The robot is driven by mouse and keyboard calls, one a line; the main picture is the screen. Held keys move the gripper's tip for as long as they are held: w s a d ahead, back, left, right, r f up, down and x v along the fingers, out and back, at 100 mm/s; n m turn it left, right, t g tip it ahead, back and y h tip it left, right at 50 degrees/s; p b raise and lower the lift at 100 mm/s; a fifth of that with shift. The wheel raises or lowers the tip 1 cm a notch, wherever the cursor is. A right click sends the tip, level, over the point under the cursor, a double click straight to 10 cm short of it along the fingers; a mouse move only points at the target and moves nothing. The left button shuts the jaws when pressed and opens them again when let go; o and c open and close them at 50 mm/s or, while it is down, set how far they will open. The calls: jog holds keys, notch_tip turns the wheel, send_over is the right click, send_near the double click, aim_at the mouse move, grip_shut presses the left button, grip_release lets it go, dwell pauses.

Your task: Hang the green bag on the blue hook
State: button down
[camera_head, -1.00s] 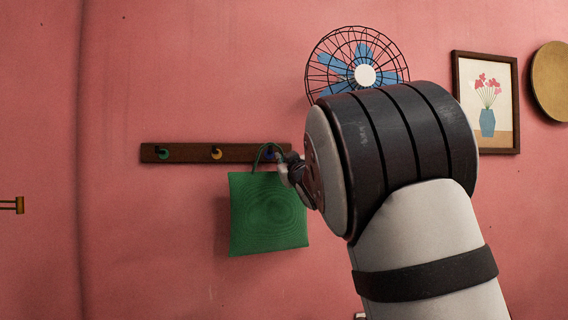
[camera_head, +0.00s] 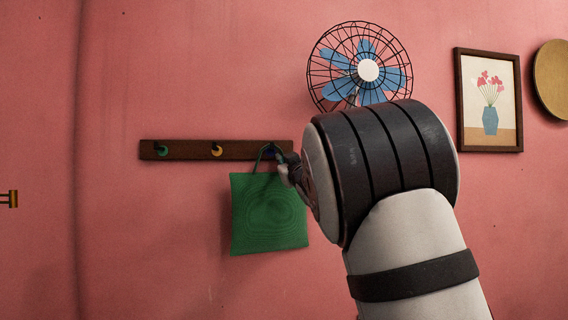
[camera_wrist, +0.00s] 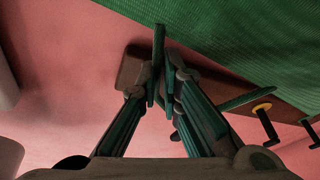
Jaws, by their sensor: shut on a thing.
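The green bag (camera_head: 270,215) hangs in front of the pink wall, just below the right end of a dark wooden rack (camera_head: 200,150). My gripper (camera_head: 287,167) is shut on the green bag's handle (camera_head: 258,160), at the rack's right end. The blue hook (camera_head: 269,152) shows only as a small dark blue patch behind the handle. I cannot tell whether the handle is around it or in front of it. In the wrist view, my fingertips (camera_wrist: 165,78) are together, with the green bag (camera_wrist: 250,35) filling the upper right.
A green hook (camera_head: 162,151) and a yellow hook (camera_head: 216,151) are on the same rack, left of the bag. A wire fan (camera_head: 360,65) is above my arm. A framed flower picture (camera_head: 488,100) and a round tan disc (camera_head: 553,80) are on the right wall.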

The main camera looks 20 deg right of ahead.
dwell(0.4)
jog(key=c, duration=1.7)
grip_release()
jog(key=shift+s, duration=0.1)
jog(key=s+a+f+m+g+y, duration=0.1)
jog(key=s+a+f+g, duration=0.4)
jog(key=s+f, duration=0.5)
jog(key=s+a+f+m+g+y, duration=0.1)
jog(key=s+a+f+g, duration=0.4)
jog(key=s, duration=1.7)
jog(key=s+a+f+m+g, duration=0.1)
jog(key=s+a+f+g, duration=0.4)
jog(key=s+f, duration=1)
jog(key=shift+s+a+y, duration=0.4)
jog(key=shift+s+a, duration=0.5)
jog(key=shift+a, duration=0.2)
jog(key=shift+r, duration=0.1)
